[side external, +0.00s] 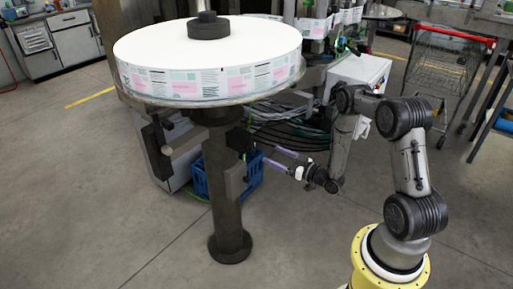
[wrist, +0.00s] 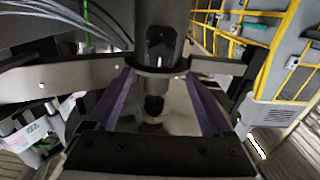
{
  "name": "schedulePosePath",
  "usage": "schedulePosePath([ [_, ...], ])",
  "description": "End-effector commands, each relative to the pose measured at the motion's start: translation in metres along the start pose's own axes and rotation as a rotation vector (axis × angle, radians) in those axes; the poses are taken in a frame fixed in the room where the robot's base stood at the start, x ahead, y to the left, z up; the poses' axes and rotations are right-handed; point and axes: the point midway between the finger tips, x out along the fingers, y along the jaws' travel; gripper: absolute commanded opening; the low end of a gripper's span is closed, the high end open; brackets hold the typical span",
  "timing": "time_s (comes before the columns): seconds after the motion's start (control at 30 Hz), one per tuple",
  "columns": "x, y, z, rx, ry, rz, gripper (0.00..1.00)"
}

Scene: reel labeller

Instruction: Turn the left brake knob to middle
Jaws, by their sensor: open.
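My gripper (side external: 265,154) is open and empty below the round reel table, its purple fingers pointing at the column. In the wrist view the two fingers of my gripper (wrist: 158,76) stand wide apart. Between and beyond them is a dark knob-like part (wrist: 153,104), under a collar with arms on both sides. I cannot tell for sure that this is the left brake knob, nor its setting. In the side view a black block (side external: 240,140) sits on the column (side external: 222,190) just left of my fingertips. No contact with my fingers is clear.
A large white label reel (side external: 205,50) lies on the round table above my gripper. A blue crate (side external: 205,182) and loose cables (side external: 285,120) are behind the column. A red-handled cart (side external: 443,75) stands at the right. The floor in front is clear.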

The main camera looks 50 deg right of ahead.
Motion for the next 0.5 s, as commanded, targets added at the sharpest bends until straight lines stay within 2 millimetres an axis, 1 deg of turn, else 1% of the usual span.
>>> schedulePosePath([
  [0.03,0.011,-0.002,0.0,-0.001,0.001,-0.005,0.85],
  [0.23,0.05,-0.001,0.0,-0.002,0.001,-0.003,0.85],
  [0.4,0.073,-0.001,0.0,-0.001,-0.001,-0.001,0.85],
  [0.5,0.081,-0.001,0.0,0.0,-0.001,-0.001,0.85],
])
